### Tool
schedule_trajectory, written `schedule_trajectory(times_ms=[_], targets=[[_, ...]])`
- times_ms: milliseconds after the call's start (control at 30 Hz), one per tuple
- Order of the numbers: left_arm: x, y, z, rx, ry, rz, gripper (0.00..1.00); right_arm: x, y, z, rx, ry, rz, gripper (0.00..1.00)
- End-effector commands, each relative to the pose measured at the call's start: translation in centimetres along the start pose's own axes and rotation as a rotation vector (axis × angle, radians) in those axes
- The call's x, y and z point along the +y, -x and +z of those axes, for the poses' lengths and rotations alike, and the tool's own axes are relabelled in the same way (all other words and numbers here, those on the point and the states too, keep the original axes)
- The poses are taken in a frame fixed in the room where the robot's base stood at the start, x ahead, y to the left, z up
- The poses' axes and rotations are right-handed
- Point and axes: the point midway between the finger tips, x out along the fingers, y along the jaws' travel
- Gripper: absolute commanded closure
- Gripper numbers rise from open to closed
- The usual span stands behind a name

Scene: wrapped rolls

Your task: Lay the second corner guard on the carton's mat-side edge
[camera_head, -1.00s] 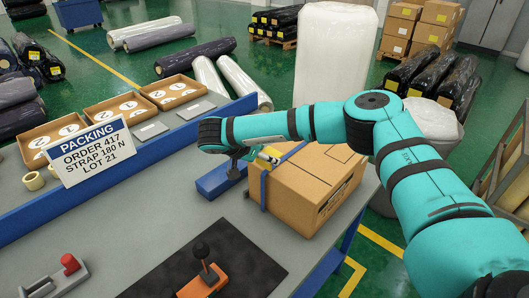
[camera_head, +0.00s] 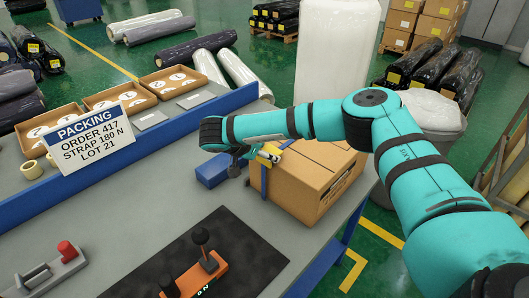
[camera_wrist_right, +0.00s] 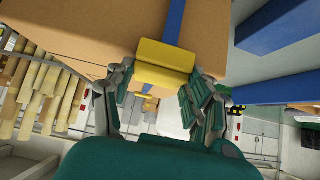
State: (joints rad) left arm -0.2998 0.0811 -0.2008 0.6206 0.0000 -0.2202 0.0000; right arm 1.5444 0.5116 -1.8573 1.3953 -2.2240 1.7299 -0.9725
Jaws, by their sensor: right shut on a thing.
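The carton (camera_head: 318,178) is a closed brown box standing on the grey bench, with a blue strap (camera_head: 264,181) down its side. The black mat (camera_head: 222,228) lies on the bench nearer to me. My right gripper (camera_head: 258,154) is at the carton's upper left edge, shut on a yellow corner guard (camera_head: 271,152). In the right wrist view the guard (camera_wrist_right: 165,65) sits between the fingers, against the carton (camera_wrist_right: 90,30) and over the line of the blue strap (camera_wrist_right: 175,18). Whether it lies fully flat is hard to tell. My left gripper is not in view.
An orange device with a black lever (camera_head: 205,264) stands on the mat. A red-knobbed tool (camera_head: 67,250) is at the front left. A blue block (camera_head: 212,171) lies left of the carton. A packing sign (camera_head: 92,137) and trays (camera_head: 165,83) line the back.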

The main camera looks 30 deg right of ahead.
Motion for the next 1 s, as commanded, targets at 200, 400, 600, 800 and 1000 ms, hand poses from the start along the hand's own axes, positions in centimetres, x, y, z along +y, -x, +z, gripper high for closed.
schedule_trajectory(times_ms=[200, 400, 600, 800, 1000], targets=[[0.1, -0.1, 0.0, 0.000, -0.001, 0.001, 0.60, 0.3, -0.4, 0.2, -0.001, 0.004, 0.009, 0.36], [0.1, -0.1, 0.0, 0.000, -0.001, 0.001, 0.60, 0.2, -0.3, 0.2, -0.001, 0.004, 0.007, 0.19], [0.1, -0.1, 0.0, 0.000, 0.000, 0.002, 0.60, 0.1, -0.2, 0.1, 0.000, 0.002, 0.005, 0.19], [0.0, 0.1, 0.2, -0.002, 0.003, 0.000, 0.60, 0.1, 0.0, -0.1, 0.000, 0.001, 0.004, 0.19], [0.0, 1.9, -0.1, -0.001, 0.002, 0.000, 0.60, 0.1, 1.6, -1.8, 0.000, 0.001, 0.003, 0.19]])
